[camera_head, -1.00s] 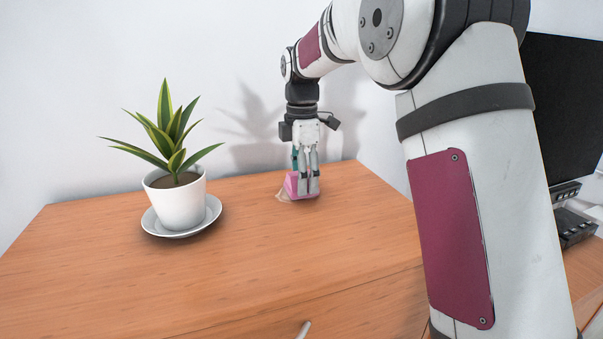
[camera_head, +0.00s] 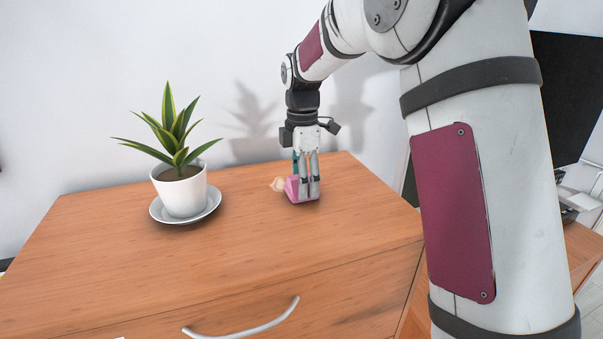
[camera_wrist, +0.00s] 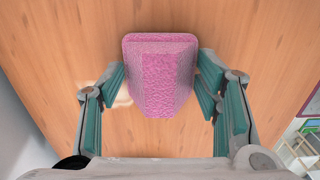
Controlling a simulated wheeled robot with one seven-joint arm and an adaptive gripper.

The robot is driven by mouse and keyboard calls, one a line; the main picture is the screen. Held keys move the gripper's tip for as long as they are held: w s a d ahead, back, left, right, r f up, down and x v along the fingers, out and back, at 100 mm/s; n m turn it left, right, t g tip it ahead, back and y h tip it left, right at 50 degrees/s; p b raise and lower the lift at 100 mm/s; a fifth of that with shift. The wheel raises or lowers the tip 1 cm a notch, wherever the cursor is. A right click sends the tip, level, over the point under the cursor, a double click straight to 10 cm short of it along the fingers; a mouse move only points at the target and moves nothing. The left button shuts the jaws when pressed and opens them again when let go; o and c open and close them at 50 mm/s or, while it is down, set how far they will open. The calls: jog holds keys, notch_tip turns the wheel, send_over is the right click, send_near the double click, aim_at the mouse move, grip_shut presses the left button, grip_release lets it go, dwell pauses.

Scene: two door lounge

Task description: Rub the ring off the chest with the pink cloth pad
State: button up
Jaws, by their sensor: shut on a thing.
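The pink cloth pad (camera_head: 291,190) is a thick block held between the fingers of my gripper (camera_head: 309,192). In the wrist view the pad (camera_wrist: 160,80) sits between the two teal-lined fingers. The pad is low at the top of the wooden chest (camera_head: 230,245), toward its back right; I cannot tell for sure whether it presses on the wood. The ring (camera_head: 277,184) shows as a pale beige mark just left of the pad. In the wrist view part of the ring (camera_wrist: 123,96) shows between the left finger and the pad; the rest is hidden.
A potted plant (camera_head: 183,193) in a white pot stands on a saucer (camera_head: 212,206) left of the gripper. A white wall (camera_head: 60,90) is behind the chest. A curved handle (camera_head: 245,332) is on the drawer front. A dark screen (camera_head: 570,95) stands at the right.

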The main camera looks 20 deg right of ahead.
jog(key=shift+s, duration=0.6)
jog(key=shift+w+f+b, duration=0.1)
jog(key=shift+w+b, duration=0.9)
jog(key=shift+w, duration=0.8)
jog(key=shift+w+b, duration=1.5)
jog(key=shift+w, duration=0.55)
jog(key=shift+w+b, duration=1.2)
jog(key=shift+w, duration=0.45)
notch_tip(320, 180, up, 6)
jog(key=shift+p, duration=0.4)
